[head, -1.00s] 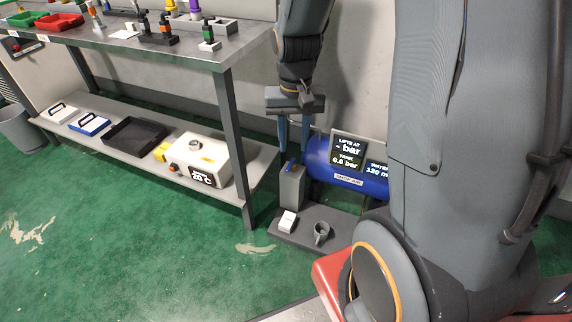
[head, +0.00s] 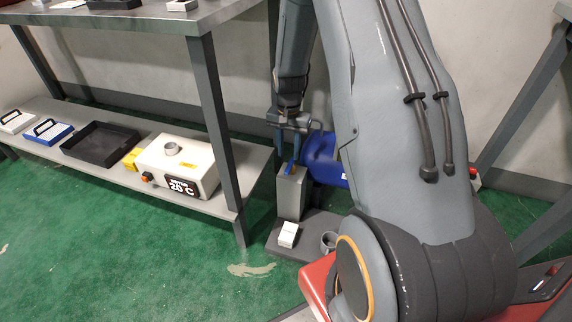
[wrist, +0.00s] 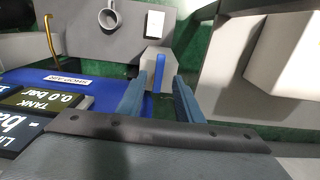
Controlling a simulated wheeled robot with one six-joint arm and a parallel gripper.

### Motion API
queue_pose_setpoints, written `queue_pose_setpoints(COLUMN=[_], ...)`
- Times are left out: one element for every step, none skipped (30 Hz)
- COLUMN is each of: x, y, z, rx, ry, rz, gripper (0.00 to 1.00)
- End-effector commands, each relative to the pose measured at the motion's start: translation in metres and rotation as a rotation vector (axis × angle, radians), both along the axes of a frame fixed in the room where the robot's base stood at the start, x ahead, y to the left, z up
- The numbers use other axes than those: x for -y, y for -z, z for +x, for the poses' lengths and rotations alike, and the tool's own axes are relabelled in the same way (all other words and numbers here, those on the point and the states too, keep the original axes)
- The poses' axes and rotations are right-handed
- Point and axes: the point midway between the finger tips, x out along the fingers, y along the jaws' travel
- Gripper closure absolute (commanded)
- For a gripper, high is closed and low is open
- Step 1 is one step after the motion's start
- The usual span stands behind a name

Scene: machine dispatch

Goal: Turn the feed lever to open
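The feed lever (head: 290,168) is a small blue bar on top of a grey box (head: 292,195) beside the blue tank (head: 325,160). In the wrist view the blue lever (wrist: 159,73) stands upright in the picture, in front of the pale box (wrist: 157,58). My gripper (head: 291,152) points down just over the lever. In the wrist view its two blue-grey fingers (wrist: 158,90) are apart, one to each side of the lever, with gaps showing. Whether the fingertips reach down to the lever's height is hard to tell.
A grey mug (wrist: 110,18) and a white block (head: 288,235) stand on the grey base plate. The tank's display (wrist: 40,99) reads 0.0 bar. A bench (head: 228,195) with a white heater unit (head: 180,165) is at the left. Green floor is open in front.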

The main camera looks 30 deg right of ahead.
Motion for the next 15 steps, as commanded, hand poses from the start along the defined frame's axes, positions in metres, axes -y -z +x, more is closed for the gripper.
queue_pose_setpoints(x=[0.000, 0.000, 0.000, 0.000, 0.000, 0.000, 0.000, 0.000, -0.001, -0.001, -0.001, -0.001, -0.001, -0.001, -0.002], y=[0.010, 0.015, 0.022, 0.026, 0.031, 0.037, 0.041, 0.044, 0.049, 0.051, 0.054, 0.057, 0.058, 0.059, 0.060], z=[0.000, 0.000, -0.001, -0.001, 0.000, 0.000, 0.000, 0.000, 0.000, 0.000, 0.000, 0.000, 0.000, 0.000, 0.000], rx=[-0.001, -0.001, -0.002, -0.002, -0.001, -0.001, -0.001, -0.001, -0.001, 0.000, 0.000, 0.000, 0.000, 0.001, 0.001], ry=[0.000, 0.000, 0.000, 0.000, 0.000, -0.001, -0.001, -0.001, -0.002, -0.002, -0.003, -0.003, -0.003, -0.004, -0.004], rz=[0.000, 0.000, 0.001, 0.001, 0.000, 0.001, 0.000, 0.000, 0.001, 0.000, 0.000, 0.000, 0.000, -0.001, -0.001], gripper=[0.67, 0.67, 0.67, 0.67, 0.67, 0.67, 0.67, 0.67, 0.67, 0.67, 0.67, 0.67, 0.67, 0.67, 0.67])
